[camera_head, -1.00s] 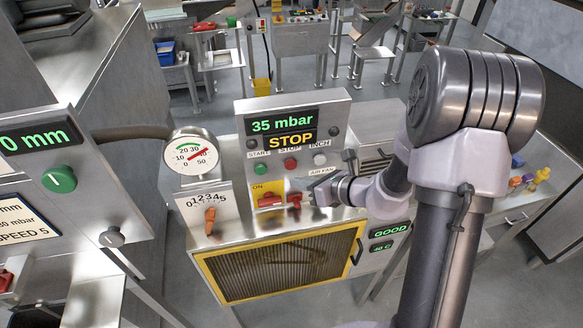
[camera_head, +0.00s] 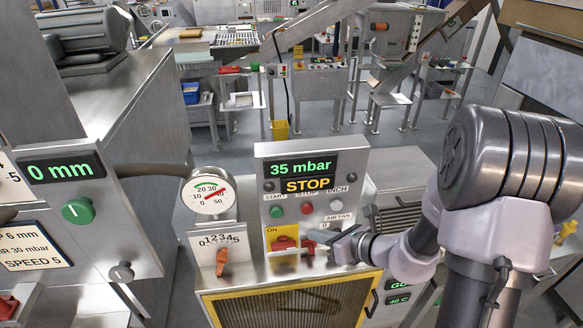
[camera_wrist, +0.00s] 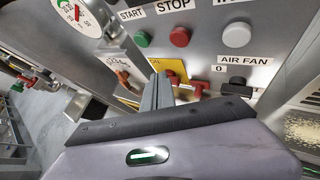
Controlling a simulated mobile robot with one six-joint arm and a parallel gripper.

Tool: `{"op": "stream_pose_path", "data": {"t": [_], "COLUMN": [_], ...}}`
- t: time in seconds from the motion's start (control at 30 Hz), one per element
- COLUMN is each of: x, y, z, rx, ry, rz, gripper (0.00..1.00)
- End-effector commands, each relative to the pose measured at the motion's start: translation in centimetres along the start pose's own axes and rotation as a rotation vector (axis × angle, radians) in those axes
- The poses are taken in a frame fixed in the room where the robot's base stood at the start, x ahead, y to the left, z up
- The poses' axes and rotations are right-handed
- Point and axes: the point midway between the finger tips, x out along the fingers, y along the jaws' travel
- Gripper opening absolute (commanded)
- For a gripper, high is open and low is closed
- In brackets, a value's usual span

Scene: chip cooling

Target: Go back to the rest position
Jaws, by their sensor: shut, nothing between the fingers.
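The panel display reads 35 mbar and STOP.
A yellow-framed grille (camera_head: 290,303) lies below. Another panel (camera_head: 75,200) reading 0 mm stands at the left.

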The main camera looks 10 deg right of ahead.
Motion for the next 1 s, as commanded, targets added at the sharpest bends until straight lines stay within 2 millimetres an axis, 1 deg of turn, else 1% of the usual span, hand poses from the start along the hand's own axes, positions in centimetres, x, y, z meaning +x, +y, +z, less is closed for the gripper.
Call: {"op": "stream_pose_path", "data": {"t": [0.07, 0.13, 0.17, 0.2, 0.27, 0.3, 0.37, 0.4, 0.47, 0.5, 0.6, 0.63, 0.7, 0.8, 1.0], "x": [0.3, 1.1, 1.4, 1.8, 1.9, 1.6, 0.9, 0.3, -0.6, -1.2, -2.6, -3.0, -3.8, -4.6, -5.0], "y": [0.5, 2.5, 3.9, 6.1, 9.6, 11.5, 13.6, 14.5, 15.0, 14.8, 13.7, 13.3, 12.6, 12.0, 12.0], "z": [-0.3, -1.2, -2.0, -3.4, -6.3, -8.7, -12.4, -15.1, -19.0, -21.2, -25.2, -26.0, -26.9, -27.2, -26.7], "rx": [-0.033, -0.160, -0.249, -0.397, -0.654, -0.834, -1.101, -1.280, -1.541, -1.704, -2.036, -2.111, -2.244, -2.337, -2.351], "ry": [0.003, 0.017, 0.028, 0.048, 0.089, 0.122, 0.176, 0.215, 0.281, 0.327, 0.439, 0.469, 0.528, 0.575, 0.586], "rz": [0.017, 0.078, 0.119, 0.181, 0.281, 0.339, 0.411, 0.448, 0.486, 0.500, 0.499, 0.494, 0.476, 0.461, 0.461], "gripper": [0.00, 0.00, 0.00, 0.00, 0.00, 0.00, 0.00, 0.00, 0.00, 0.00, 0.00, 0.00, 0.00, 0.00, 0.00]}}
